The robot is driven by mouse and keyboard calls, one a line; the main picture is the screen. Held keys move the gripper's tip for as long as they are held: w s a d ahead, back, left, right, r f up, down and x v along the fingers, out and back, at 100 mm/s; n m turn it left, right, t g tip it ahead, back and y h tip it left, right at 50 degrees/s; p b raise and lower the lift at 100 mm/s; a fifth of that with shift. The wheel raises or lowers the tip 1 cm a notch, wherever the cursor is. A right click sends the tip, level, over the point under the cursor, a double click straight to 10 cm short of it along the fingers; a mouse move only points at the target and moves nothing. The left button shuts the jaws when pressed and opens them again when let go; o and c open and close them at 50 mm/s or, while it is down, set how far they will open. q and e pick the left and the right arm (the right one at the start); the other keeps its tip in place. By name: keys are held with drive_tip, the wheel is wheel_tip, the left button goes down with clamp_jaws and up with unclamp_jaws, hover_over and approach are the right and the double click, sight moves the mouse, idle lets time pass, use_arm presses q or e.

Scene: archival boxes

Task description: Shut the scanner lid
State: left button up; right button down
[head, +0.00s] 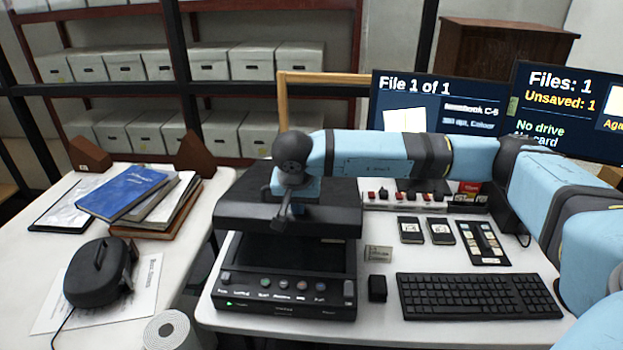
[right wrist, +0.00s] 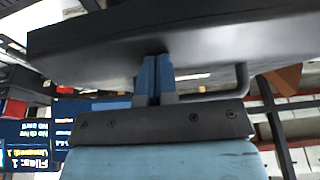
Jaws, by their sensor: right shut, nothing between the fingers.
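The scanner (head: 285,298) is a black machine with a row of buttons along its front, standing on the white desk. Its black lid (head: 335,218) is partly raised, with a dark gap between it and the base. My right gripper (head: 280,222) is shut and empty at the lid's front, left of its middle. In the right wrist view, the right gripper's blue fingers (right wrist: 154,80) reach up to the lid's dark surface (right wrist: 90,55); I cannot tell whether they touch. A black bar (right wrist: 225,88) sticks out beside them. My left gripper is out of view.
My right arm spans the desk from the right. A keyboard (head: 478,296), small cards (head: 425,231) and two monitors (head: 440,105) are right of the scanner. Books (head: 135,190) and a black device (head: 98,272) lie on the left table. Shelves of boxes (head: 250,62) stand behind.

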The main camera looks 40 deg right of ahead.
drive_tip(key=f+b, duration=0.1)
drive_tip(key=f, duration=0.2)
drive_tip(key=s+a+f+b, duration=0.1)
drive_tip(key=f+b, duration=0.1)
drive_tip(key=f, duration=0.2)
drive_tip(key=s+a+f+b, duration=0.1)
drive_tip(key=f+b, duration=0.1)
drive_tip(key=f, duration=0.1)
drive_tip(key=shift+a+f, duration=0.15)
drive_tip(key=shift+f, duration=0.3)
drive_tip(key=shift+s+f+b, duration=0.15)
drive_tip(key=shift+s+b, duration=0.05)
drive_tip(key=shift+b, duration=0.1)
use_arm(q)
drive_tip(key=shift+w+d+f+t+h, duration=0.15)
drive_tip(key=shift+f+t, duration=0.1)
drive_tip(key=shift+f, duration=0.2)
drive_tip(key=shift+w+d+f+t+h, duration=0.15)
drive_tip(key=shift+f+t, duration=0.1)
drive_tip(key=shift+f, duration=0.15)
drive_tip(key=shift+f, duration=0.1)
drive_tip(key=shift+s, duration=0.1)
